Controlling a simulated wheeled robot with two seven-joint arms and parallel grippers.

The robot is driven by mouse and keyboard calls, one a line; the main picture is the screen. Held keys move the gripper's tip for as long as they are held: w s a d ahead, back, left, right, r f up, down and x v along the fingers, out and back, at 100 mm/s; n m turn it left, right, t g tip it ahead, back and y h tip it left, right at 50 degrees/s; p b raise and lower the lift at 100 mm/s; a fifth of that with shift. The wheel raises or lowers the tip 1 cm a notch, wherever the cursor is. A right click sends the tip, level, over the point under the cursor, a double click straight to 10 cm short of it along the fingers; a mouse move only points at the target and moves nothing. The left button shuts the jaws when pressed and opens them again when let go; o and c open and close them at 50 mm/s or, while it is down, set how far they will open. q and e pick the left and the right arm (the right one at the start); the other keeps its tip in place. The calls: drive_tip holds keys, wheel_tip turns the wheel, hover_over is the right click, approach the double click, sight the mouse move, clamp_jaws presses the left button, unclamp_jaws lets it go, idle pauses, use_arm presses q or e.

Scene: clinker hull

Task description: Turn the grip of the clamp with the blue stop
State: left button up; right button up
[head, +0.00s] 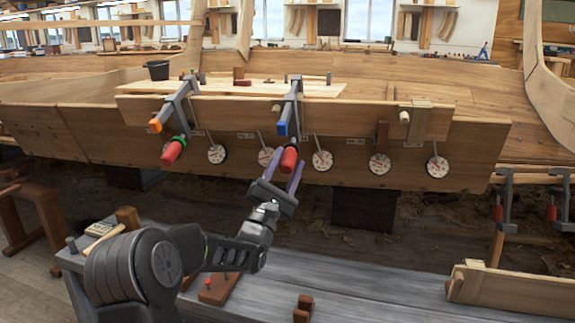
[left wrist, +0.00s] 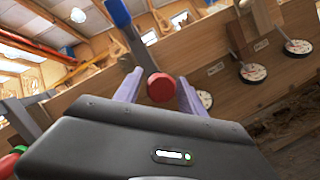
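The clamp with the blue stop (head: 282,128) is fixed over the plank's upper edge near the middle of the head view. Its red grip (head: 289,158) hangs below the bar, slightly tilted. In the left wrist view the blue stop (left wrist: 118,12) is at the top and the round end of the red grip (left wrist: 160,87) faces me. My left gripper (head: 286,169) is at the grip from below, with its two purple fingers apart on either side of the grip's lower end. Whether they touch it is unclear. My right gripper is not in view.
Another clamp with an orange stop (head: 155,125) and red grip (head: 173,151) is to the left. Several round white dials (head: 322,160) line the lower plank. A grey bench (head: 370,292) lies below my arm.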

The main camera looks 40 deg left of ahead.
sight(284, 173)
use_arm(q)
drive_tip(key=shift+o, duration=0.7)
drive_tip(key=shift+s+d+f, duration=0.1)
drive_tip(key=shift+s+f, duration=0.25)
drive_tip(key=shift+s, duration=0.1)
drive_tip(key=b+v, duration=0.2)
drive_tip(key=v, duration=0.3)
drive_tip(key=shift+s+f, duration=0.1)
drive_tip(key=shift+f, duration=0.25)
drive_tip(key=shift+s+d+f+b, duration=0.1)
drive_tip(key=shift+s+f+b, duration=0.1)
drive_tip(key=shift+s+b, duration=0.5)
drive_tip(key=shift+w, duration=0.15)
drive_tip(key=shift+r, duration=0.1)
